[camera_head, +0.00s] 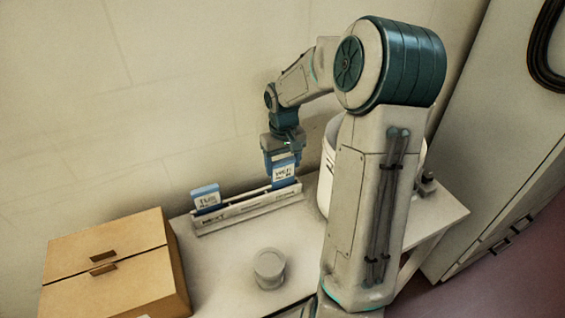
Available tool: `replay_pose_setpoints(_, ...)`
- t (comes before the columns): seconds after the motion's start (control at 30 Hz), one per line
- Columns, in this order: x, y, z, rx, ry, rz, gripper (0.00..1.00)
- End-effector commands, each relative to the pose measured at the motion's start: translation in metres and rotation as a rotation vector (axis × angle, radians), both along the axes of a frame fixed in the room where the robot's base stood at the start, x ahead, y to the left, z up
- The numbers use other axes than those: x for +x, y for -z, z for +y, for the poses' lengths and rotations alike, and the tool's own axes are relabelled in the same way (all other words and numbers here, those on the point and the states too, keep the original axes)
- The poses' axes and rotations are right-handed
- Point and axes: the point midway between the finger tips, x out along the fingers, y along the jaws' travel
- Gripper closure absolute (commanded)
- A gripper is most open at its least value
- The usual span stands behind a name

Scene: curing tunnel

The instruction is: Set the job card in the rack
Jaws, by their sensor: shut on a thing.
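A white rack (243,209) with slots stands on the table against the wall, with a "NEXT" label on its front. My gripper (281,159) points down over the rack's right end. It is shut on a job card (284,173), white with a blue top edge and printed lettering. The card's lower edge is at the rack's right part; I cannot tell whether it sits in a slot or just above it. Another blue-topped card (206,199) stands slightly tilted in the rack's left end.
A cardboard box (117,265) is at the left of the white table (222,272). A round lidded tub (269,268) stands in front of the rack. A white bucket (327,172) is partly hidden behind my arm. A tall cabinet (500,150) stands at the right.

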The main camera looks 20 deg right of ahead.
Motion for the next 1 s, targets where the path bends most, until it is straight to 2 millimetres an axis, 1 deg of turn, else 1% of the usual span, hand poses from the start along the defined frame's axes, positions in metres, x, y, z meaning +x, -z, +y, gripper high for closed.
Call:
replay_pose_setpoints(0.37, 0.0001, 0.0012, 0.0, 0.0, 0.0, 0.0, 0.61)
replay_pose_setpoints(1.0, 0.0, 0.0092, -0.0001, 0.0, 0.0, 0.0, 0.61)
